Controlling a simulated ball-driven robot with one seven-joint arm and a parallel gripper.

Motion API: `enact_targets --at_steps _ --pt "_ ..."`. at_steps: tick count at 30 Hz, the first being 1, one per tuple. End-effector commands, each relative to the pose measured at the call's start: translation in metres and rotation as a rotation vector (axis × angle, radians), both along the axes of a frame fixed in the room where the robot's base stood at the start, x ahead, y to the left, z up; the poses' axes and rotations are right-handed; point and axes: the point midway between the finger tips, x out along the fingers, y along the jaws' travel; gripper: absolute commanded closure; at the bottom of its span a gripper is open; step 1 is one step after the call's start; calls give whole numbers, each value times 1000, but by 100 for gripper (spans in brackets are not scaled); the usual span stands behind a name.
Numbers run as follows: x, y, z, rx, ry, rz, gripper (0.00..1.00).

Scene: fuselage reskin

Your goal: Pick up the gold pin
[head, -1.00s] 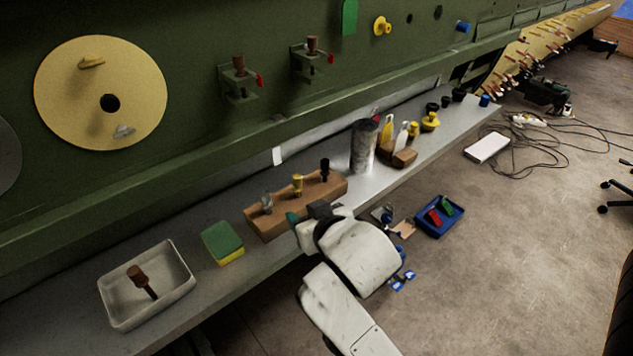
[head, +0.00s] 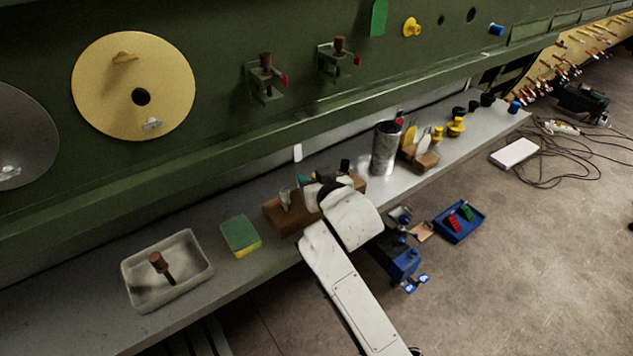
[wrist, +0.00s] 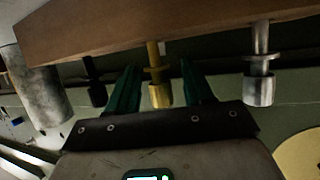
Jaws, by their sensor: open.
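The gold pin (wrist: 158,88) stands in the wooden block (wrist: 130,25) between a silver pin (wrist: 260,80) and a black pin (wrist: 95,85) in the wrist view. My gripper (wrist: 162,85) is open, with one green finger on each side of the gold pin and a visible gap on both sides. In the head view my gripper (head: 303,180) is over the block (head: 285,222) and hides the gold pin. The silver pin (head: 285,198) shows left of my gripper, and the black pin (head: 345,165) shows behind it.
A green and yellow sponge (head: 240,236) and a white tray (head: 135,296) with a brown-handled pin stand left on the shelf. A grey cylinder (head: 385,148) stands right of the block. The green fuselage wall (head: 225,40) rises behind.

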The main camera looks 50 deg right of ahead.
Motion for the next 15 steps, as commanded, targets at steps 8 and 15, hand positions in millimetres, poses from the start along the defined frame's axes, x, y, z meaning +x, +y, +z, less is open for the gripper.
enact_targets --at_steps 8,15 --pt "8 -5 -4 1 -1 1 49" --pt "7 -4 -4 1 1 1 63"
